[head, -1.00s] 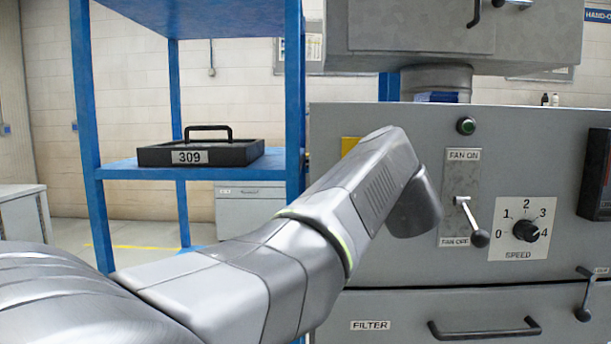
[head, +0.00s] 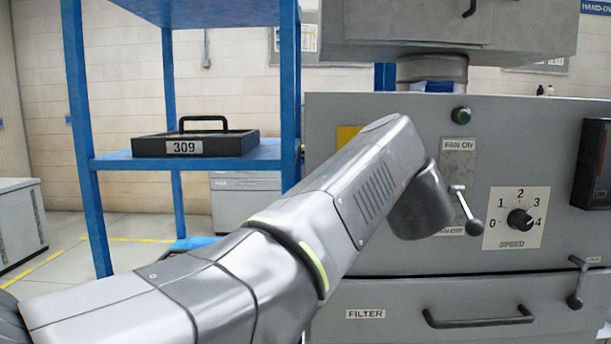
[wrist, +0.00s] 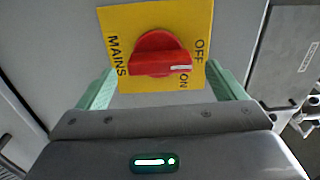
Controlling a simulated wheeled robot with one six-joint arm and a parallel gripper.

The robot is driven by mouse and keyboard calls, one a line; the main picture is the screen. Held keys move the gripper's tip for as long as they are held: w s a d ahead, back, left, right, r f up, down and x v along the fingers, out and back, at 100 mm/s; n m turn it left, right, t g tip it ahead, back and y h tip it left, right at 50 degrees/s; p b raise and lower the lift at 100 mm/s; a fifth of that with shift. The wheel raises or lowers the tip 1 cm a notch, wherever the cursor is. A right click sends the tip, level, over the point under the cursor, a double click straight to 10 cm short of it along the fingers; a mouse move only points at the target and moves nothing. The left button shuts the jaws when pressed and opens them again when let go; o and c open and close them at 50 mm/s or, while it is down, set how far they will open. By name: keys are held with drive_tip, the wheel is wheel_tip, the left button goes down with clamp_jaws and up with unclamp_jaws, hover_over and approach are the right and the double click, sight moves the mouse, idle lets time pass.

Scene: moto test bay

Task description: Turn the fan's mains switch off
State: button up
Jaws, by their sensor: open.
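The mains switch is a red rotary knob (wrist: 150,57) on a yellow plate (wrist: 122,18) marked MAINS, OFF and ON. The white mark on the knob points right in the wrist view, close to the word ON. My gripper (wrist: 159,70) is open, with its pale green fingers on either side of the knob. In the head view only a corner of the yellow plate (head: 347,137) shows on the grey cabinet; my arm hides the knob and my fingers.
A lever (head: 466,207) on the FAN ON / FAN OFF plate is close beside my wrist in the head view. The SPEED dial (head: 519,219), green lamp (head: 461,115) and filter drawer handle (head: 478,319) are farther off. A blue shelf (head: 120,161) holds black case 309 (head: 196,145).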

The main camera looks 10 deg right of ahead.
drive_tip(key=v, duration=0.9)
drive_tip(key=shift+s+a+b, duration=0.15)
drive_tip(key=shift+s+b, duration=0.1)
drive_tip(key=shift+b, duration=0.05)
drive_tip(key=p+x, duration=0.1)
drive_tip(key=x, duration=1.2)
drive_tip(key=shift+w, duration=0.4)
